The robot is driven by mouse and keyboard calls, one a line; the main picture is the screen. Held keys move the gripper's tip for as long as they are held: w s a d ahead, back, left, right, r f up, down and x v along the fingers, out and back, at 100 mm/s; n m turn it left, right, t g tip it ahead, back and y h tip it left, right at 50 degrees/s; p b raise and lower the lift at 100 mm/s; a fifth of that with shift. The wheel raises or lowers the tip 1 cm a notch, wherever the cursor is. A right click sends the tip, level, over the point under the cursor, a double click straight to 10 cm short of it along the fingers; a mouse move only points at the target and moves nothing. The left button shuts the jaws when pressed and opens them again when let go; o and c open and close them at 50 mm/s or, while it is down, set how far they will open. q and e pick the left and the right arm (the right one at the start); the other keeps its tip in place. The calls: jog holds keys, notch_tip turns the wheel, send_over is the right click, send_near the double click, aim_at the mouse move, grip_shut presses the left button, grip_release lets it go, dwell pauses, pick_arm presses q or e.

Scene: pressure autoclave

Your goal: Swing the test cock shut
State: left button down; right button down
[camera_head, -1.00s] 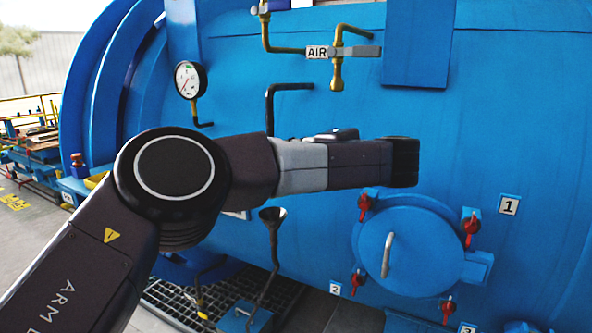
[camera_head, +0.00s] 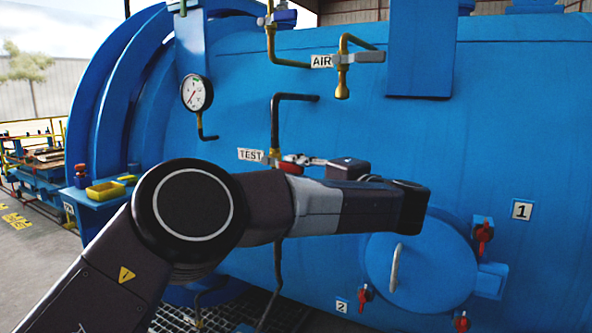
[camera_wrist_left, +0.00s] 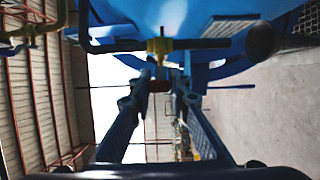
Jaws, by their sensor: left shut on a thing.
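The test cock (camera_head: 275,157) is a brass valve on a dark pipe, beside the TEST label on the blue vessel. Its red handle (camera_head: 291,167) shows just right of the valve body, at the tips of my left gripper (camera_head: 304,161). In the left wrist view the brass body (camera_wrist_left: 158,47) is just beyond the fingertips. My left gripper (camera_wrist_left: 160,82) is shut on the red handle (camera_wrist_left: 158,87) there. The exact angle of the handle is hard to tell. My right gripper is not in view.
An AIR valve (camera_head: 343,70) on brass piping is above right. A pressure gauge (camera_head: 196,93) is at upper left. A round hatch (camera_head: 430,262) with red clamps is at lower right, partly behind my left arm. A dark bent pipe (camera_head: 296,97) rises above the cock.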

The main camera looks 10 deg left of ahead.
pick_arm(q)
jog(key=c, duration=1.8)
grip_release()
jog(key=shift+d+f, duration=0.1)
jog(key=v, duration=1.2)
jog(key=shift+w, duration=0.1)
